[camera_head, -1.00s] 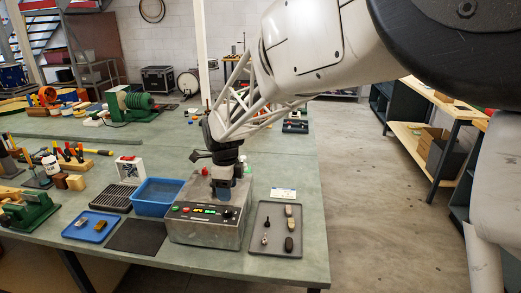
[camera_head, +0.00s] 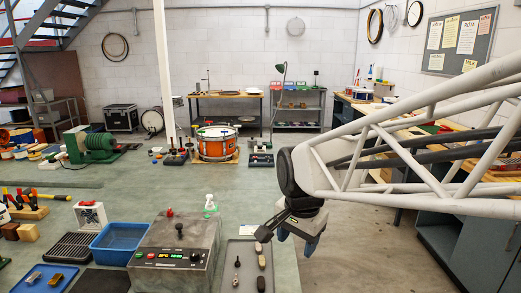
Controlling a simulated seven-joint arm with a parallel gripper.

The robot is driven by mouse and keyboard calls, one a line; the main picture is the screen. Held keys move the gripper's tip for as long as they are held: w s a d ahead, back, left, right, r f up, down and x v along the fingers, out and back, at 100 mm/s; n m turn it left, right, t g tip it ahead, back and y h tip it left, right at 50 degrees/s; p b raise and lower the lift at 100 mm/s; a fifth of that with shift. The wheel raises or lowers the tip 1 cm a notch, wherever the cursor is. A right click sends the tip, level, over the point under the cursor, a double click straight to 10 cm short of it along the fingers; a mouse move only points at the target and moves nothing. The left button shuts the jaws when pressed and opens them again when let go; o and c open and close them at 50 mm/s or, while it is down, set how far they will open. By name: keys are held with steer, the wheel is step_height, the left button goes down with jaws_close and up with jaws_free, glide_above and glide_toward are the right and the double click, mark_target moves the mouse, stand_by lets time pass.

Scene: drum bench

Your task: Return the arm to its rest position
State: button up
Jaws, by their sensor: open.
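My gripper (camera_head: 298,242) hangs at the end of my white lattice arm, right of the bench's right edge. Its blue-grey fingers point down and are open, and I see nothing between them. Behind and to the left of it is the grey-green bench (camera_head: 130,190). The metal control box (camera_head: 180,245), with a lit green display and a red button, stands on the bench to the left of my gripper. The arm reaches in from the right side of the picture.
A grey tray (camera_head: 229,282) with several small tools lies right of the control box, close to my gripper. A blue bin (camera_head: 122,242), a spray bottle (camera_head: 210,205) and an orange drum (camera_head: 216,143) stand on the bench. The floor (camera_head: 350,255) right of the bench is open, bounded by workbenches.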

steer(key=s+d+f+n, duration=0.1)
steer(key=s+d+n, duration=0.2)
steer(key=s+d, duration=0.2)
steer(key=s+d+f+n+t, duration=0.1)
steer(key=s+d+n, duration=0.3)
steer(key=s, duration=0.6)
steer(key=shift+s+d+n, duration=0.3)
steer(key=shift+s+d, duration=0.05)
steer(key=shift+d, duration=0.5)
steer(key=shift+r, duration=0.1)
stand_by(0.6)
